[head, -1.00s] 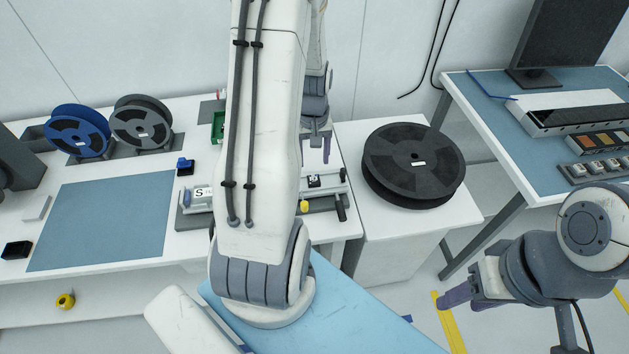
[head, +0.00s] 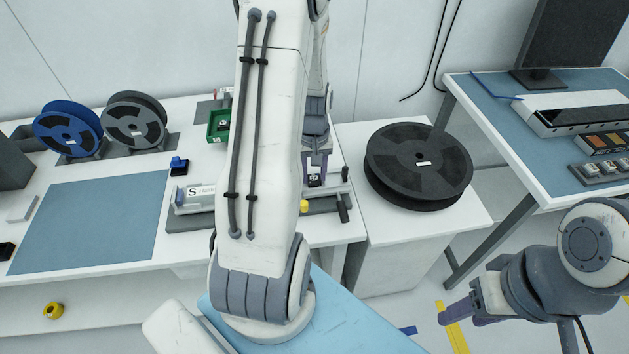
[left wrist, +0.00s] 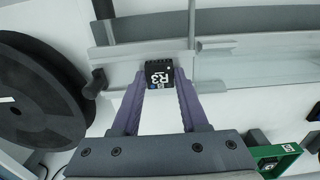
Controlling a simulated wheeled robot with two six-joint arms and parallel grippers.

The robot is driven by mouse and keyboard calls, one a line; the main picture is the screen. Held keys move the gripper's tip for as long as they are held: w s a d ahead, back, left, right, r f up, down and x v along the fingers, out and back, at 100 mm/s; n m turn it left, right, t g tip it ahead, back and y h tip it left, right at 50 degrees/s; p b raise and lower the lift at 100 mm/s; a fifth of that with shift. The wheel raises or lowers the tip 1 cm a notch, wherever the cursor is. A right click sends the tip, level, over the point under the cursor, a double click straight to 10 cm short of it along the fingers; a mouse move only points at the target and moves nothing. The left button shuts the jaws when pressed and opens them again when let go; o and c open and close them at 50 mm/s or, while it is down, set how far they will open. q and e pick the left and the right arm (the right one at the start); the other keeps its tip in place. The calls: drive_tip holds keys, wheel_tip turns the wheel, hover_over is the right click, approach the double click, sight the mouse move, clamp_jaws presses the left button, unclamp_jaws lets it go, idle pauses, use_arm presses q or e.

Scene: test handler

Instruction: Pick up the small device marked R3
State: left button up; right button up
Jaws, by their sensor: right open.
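The small device marked R3 (left wrist: 158,74) is a black block with white lettering. It sits at the edge of a grey rail fixture in the left wrist view. In the head view the small device (head: 315,180) shows below my left gripper (head: 318,166), partly hidden by the fingers. In the left wrist view, the purple fingertips of my left gripper (left wrist: 161,82) are spread, one on each side of the device. Whether they touch it is hard to tell. My right gripper (head: 462,314) is open and empty at the lower right, far from the device.
A large black reel (head: 418,165) lies on the white stand right of the fixture. A green tray (head: 217,126) stands behind the fixture. A yellow knob (head: 303,207) and a dark handle (head: 344,207) are close to the device. The blue mat (head: 90,228) is clear.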

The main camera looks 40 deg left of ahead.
sight(314, 178)
use_arm(q)
clamp_jaws()
drive_tip(key=shift+r+p, duration=2.25)
drive_tip(key=shift+r, duration=0.3)
